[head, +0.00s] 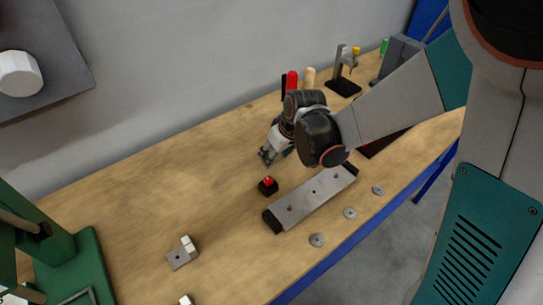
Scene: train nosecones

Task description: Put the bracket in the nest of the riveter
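A small grey metal bracket (178,258), a flat plate with an upright end, lies on the left part of the bench. A second light metal piece (185,299) is cut off by the bottom edge. A green machine (60,262), which looks like the riveter, stands at the lower left, partly out of frame. A framed grey recess on its base (80,298) may be its nest; nothing clear shows in it. My gripper (267,157) points down over the middle of the bench, apart from the bracket. Its fingers are too small to tell open or shut.
A small black box with a red button (268,186) sits just below my gripper. A long metal bar with black ends (312,198) lies beside it, with several washers (350,213) along the front edge. Red and tan handles (309,77) stand behind. The bench's left middle is clear.

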